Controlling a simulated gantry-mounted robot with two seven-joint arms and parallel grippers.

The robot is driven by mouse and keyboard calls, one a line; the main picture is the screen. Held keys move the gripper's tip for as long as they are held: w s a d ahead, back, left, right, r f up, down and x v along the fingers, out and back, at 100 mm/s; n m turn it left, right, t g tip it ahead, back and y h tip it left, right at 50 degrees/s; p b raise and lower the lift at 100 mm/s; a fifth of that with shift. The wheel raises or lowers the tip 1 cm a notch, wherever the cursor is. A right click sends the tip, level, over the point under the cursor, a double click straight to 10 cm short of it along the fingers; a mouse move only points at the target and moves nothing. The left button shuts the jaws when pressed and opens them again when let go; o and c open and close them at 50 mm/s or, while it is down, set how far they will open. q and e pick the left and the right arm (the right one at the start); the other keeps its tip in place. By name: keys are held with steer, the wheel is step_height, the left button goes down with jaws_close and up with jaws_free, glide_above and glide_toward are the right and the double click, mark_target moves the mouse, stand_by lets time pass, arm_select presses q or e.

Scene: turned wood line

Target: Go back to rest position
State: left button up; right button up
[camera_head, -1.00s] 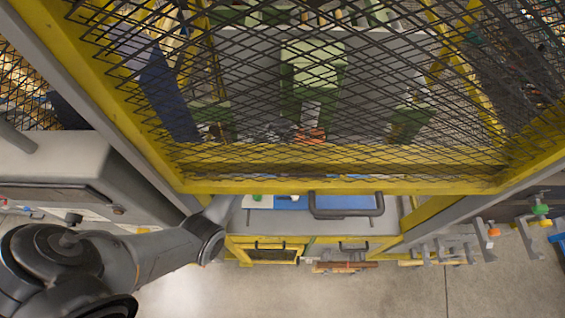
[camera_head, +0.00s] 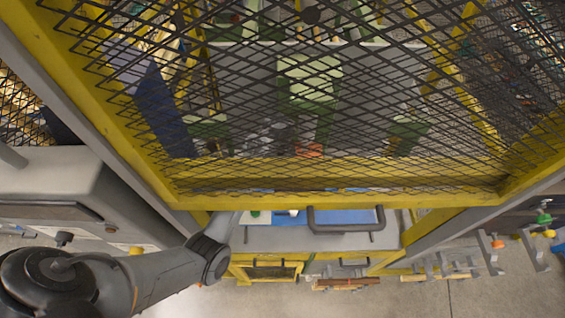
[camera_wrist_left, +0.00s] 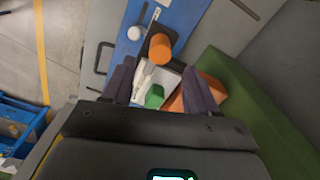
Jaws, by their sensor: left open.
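My left arm (camera_head: 165,275) comes in from the left in the head view and reaches toward the bench under the mesh guard. Its gripper is hidden behind the guard there. In the left wrist view my left gripper (camera_wrist_left: 158,65) is open, its two dark fingers apart with nothing clearly held. Beyond and between the fingers are an orange cylinder (camera_wrist_left: 160,46) and a green piece (camera_wrist_left: 154,97). An orange block (camera_wrist_left: 208,92) lies beside the right finger. My right gripper is in neither view.
A yellow-framed mesh guard (camera_head: 330,175) spans the head view above the bench. A dark handle (camera_head: 345,224) sticks out at its lower edge. A blue mat (camera_wrist_left: 132,45) carries a white round piece (camera_wrist_left: 134,33). Clamps (camera_head: 490,250) hang at the right. Bare floor shows below.

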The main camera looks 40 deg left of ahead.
arm_select(q)
steer(key=shift+f, duration=0.1)
steer(key=s+f+g+y+p, duration=0.1)
steer(key=s+f+g, duration=0.1)
steer(key=s+f, duration=0.5)
steer(key=s+f+g, duration=0.1)
steer(key=s+f, duration=0.3)
steer(key=s, duration=0.7)
steer(key=s+d+r+t, duration=0.1)
steer(key=s+d, duration=0.1)
steer(key=s, duration=0.3)
steer(key=s+d+r, duration=0.2)
steer(key=s+d, duration=0.1)
steer(key=s, duration=0.2)
steer(key=w+d+r+n+t, duration=0.1)
steer(key=d+r+n+t, duration=0.1)
steer(key=r, duration=0.3)
steer(key=w+d+r+n+t+h+p, duration=0.1)
steer(key=w+d+r+n+t, duration=0.1)
steer(key=r, duration=0.4)
steer(key=shift+d+r+n+t, duration=0.25)
steer(key=shift+d+n+t, duration=0.15)
steer(key=shift+d+t, duration=0.4)
steer(key=shift+w, duration=0.1)
steer(key=shift+c, duration=0.4)
